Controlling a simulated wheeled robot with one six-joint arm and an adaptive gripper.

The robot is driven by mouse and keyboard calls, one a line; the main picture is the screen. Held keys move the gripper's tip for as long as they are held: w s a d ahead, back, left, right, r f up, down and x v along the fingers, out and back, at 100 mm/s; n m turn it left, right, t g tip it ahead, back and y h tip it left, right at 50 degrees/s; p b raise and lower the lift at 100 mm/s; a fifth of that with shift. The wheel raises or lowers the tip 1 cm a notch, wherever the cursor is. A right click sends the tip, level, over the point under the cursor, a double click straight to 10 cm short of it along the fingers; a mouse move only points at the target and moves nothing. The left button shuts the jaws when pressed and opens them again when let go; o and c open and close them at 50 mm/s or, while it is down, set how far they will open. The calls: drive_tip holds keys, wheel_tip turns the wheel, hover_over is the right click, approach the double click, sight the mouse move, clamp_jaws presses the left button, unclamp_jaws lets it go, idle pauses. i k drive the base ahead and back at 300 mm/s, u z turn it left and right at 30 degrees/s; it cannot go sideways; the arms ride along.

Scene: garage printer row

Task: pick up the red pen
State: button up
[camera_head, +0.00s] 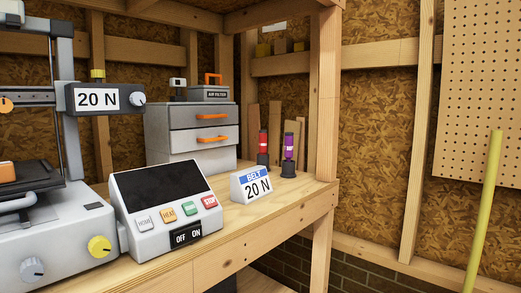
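A red pen-like item (263,143) with a pale band stands upright in a small dark holder (263,159) toward the back right of the wooden bench. A similar purple item (289,146) stands upright in a dark holder (288,171) just to its right and slightly nearer. The two stand apart with a narrow gap. My gripper is not in view.
A white "BELT 20 N" sign (250,185) stands in front of the holders. A control box (165,210) and a printer (60,235) fill the bench's left. A grey drawer cabinet (190,135) stands behind. A wooden post (327,90) rises right of the holders.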

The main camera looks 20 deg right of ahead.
sight(263, 135)
drive_tip(key=z, duration=0.35)
drive_tip(key=k, duration=0.65)
drive_tip(key=z, duration=0.6)
drive_tip(key=i, duration=1.2)
drive_tip(key=u, duration=0.25)
